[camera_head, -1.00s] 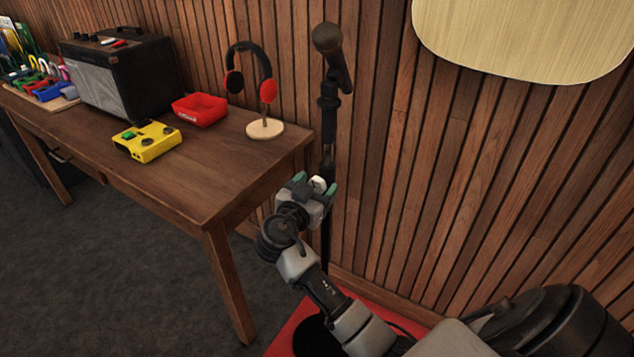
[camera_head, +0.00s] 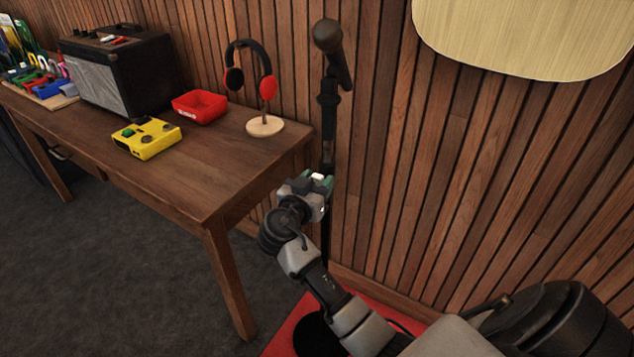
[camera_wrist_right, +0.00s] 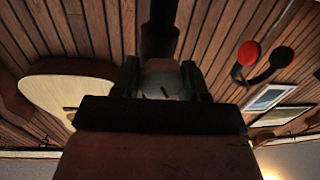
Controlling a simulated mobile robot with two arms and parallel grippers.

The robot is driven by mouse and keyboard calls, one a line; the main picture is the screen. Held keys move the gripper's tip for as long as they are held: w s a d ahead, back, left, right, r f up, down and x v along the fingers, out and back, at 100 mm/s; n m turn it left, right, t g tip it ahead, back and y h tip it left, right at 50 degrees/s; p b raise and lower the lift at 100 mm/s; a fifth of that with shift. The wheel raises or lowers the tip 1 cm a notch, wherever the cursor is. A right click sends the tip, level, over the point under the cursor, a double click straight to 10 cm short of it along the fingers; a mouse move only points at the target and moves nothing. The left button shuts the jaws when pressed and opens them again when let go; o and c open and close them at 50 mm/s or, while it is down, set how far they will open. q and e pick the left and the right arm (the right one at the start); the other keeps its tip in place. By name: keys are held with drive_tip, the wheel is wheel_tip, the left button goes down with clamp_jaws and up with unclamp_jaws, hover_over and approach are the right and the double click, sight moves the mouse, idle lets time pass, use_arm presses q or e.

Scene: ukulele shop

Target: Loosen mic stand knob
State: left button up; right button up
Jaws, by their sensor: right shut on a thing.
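The mic stand (camera_head: 327,125) is a thin black upright pole by the slatted wall, just right of the table's corner, with a microphone (camera_head: 328,40) clipped at its top. My right gripper (camera_head: 319,183) is at the pole, partway down, with its green-tipped fingers against it. In the right wrist view, the pale round knob (camera_wrist_right: 160,80) sits between the two dark fingers, in front of the stand's dark pole. The right gripper is shut on this knob. The gripper hides the knob in the head view. My left gripper is out of view.
A red mat (camera_head: 283,335) lies under the stand.

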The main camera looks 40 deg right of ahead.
drive_tip(key=shift+n, duration=0.6)
drive_tip(key=o, duration=0.9)
drive_tip(key=b+v, duration=0.1)
drive_tip(key=v, duration=1)
drive_tip(key=shift+b, duration=0.35)
